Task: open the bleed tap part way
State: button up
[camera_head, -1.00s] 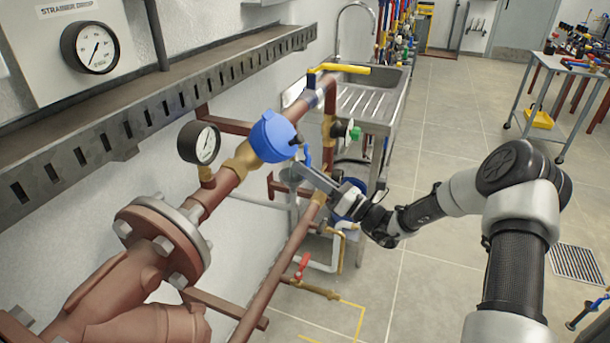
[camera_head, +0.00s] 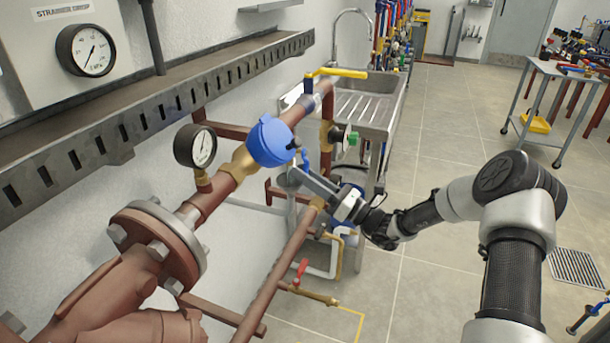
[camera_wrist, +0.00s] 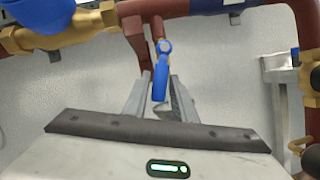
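A small tap with a blue lever (camera_head: 304,160) hangs below the pipe beside the blue round housing (camera_head: 269,141). In the wrist view the blue lever (camera_wrist: 160,78) points down towards me from a brass fitting. My gripper (camera_head: 298,174) is at this lever, pointing left towards the wall. In the wrist view the two fingers of my gripper (camera_wrist: 160,92) stand apart, one on each side of the lever. A narrow gap shows at the left finger; I cannot tell if the right finger touches. No label shows which tap is the bleed tap.
A pressure gauge (camera_head: 195,146) and a flange (camera_head: 157,250) are at the left. A yellow lever (camera_head: 336,73) is above and a red-handled tap (camera_head: 301,268) below. A steel sink (camera_head: 370,105) stands behind.

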jog(key=p+v, duration=0.2)
jog(key=v, duration=1.5)
jog(key=shift+d, duration=0.2)
jog(key=shift+s, duration=0.1)
